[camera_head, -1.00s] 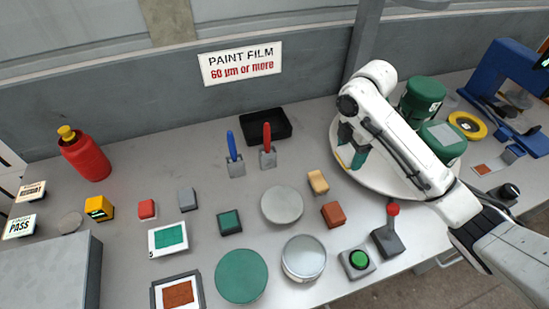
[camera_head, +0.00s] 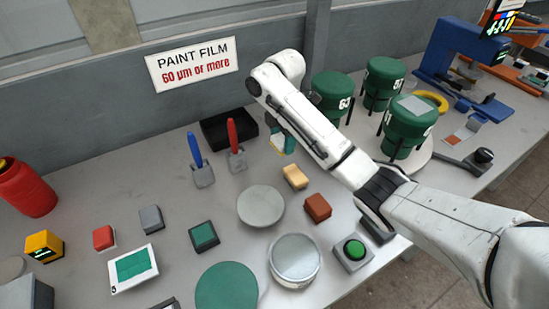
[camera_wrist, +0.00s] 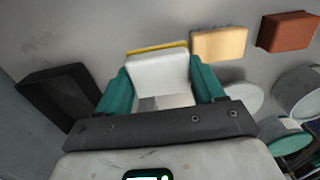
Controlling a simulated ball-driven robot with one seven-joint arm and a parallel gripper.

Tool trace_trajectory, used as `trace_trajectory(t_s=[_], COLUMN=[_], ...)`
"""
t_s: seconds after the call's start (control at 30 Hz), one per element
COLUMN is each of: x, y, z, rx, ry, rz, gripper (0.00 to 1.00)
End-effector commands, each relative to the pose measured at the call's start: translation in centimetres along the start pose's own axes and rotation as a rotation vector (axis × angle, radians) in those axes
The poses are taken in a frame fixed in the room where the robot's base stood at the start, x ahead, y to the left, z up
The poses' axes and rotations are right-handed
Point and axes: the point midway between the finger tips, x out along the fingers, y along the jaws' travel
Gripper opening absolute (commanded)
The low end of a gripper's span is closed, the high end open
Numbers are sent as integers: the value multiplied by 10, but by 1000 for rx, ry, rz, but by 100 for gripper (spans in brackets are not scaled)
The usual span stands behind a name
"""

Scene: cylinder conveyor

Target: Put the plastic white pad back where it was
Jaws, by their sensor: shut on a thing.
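My gripper (camera_head: 284,142) is shut on the white pad (camera_head: 276,143), a small white block with a yellow edge. In the wrist view, the white pad (camera_wrist: 157,73) sits between the two teal fingers of my gripper (camera_wrist: 160,84). The pad is held over the table, to the right of the black tray (camera_head: 229,129) and behind the tan block (camera_head: 295,176). My arm hides part of the table to its right.
Blue and red-handled scrapers (camera_head: 201,170) (camera_head: 236,158) stand left of the gripper. A grey disc (camera_head: 260,205) and a brown-red block (camera_head: 317,207) lie in front. Green cans (camera_head: 331,92) stand on a white turntable (camera_head: 437,148) at right.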

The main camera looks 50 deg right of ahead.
Motion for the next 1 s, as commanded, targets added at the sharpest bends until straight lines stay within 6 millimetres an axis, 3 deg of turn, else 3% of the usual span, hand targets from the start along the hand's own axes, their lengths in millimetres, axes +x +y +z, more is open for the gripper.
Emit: trace_trajectory(t_s=[0.23, 0.47, 0.67, 1.0], x=[29, 42, 66, 71], y=[25, 34, 33, 33], z=[-5, -6, -6, -6], rx=[-2, 0, 0, -1], ry=[-1, -2, -2, -1], rz=[-1, -2, -1, 1], gripper=[34, 34, 34, 34])
